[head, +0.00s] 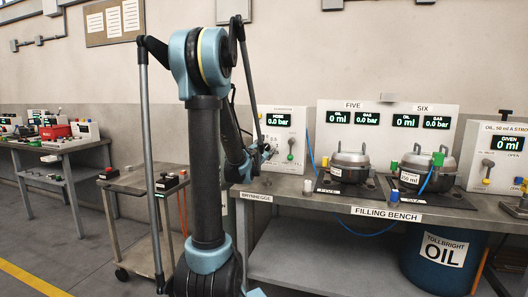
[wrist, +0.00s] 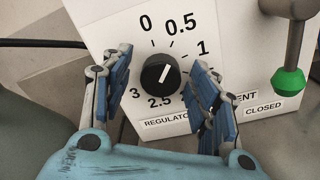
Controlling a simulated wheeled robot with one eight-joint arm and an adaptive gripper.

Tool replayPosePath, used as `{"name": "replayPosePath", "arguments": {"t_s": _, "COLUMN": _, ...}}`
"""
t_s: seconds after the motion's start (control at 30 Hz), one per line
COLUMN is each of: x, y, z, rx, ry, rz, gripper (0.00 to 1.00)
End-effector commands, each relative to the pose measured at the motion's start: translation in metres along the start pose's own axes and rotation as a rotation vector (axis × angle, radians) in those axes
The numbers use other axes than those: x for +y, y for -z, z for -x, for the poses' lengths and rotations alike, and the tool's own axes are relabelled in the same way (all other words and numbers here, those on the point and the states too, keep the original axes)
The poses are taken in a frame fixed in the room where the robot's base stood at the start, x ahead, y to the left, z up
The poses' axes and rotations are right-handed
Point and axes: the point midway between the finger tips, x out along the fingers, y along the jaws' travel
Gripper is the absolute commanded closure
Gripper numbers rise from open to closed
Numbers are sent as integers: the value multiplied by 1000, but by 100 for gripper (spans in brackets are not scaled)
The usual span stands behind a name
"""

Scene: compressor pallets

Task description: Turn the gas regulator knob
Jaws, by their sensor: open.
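The gas regulator knob (wrist: 160,74) is a round black knob with a white pointer line, in the middle of the wrist view. It sits on a white panel with a scale marked 0, 0.5, 1, 2.5 and 3; part of the scale is hidden by a finger. The pointer slants to the upper right, between 0.5 and 1. My gripper (wrist: 160,85) is open, with one blue-padded finger on each side of the knob and a visible gap to it. In the head view my gripper (head: 266,152) is small, in front of the regulator panel (head: 283,122).
A lever with a green tip (wrist: 287,82) hangs right of the knob, by a CLOSED label. The filling bench (head: 375,212) carries two metal pots (head: 350,160) under displays reading 0 ml and 0.0 bar. A blue oil drum (head: 440,262) stands below. A small cart (head: 140,182) is at left.

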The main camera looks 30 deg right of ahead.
Motion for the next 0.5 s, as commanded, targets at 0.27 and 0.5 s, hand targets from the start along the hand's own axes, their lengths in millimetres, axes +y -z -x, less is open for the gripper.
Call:
{"name": "replayPosePath", "arguments": {"t_s": 0.27, "x": 0, "y": 0, "z": 10, "rx": 0, "ry": 0, "rz": 0, "gripper": 45}}
{"name": "replayPosePath", "arguments": {"t_s": 0.5, "x": 1, "y": 1, "z": 44, "rx": 1, "ry": -1, "rz": 0, "gripper": 45}}
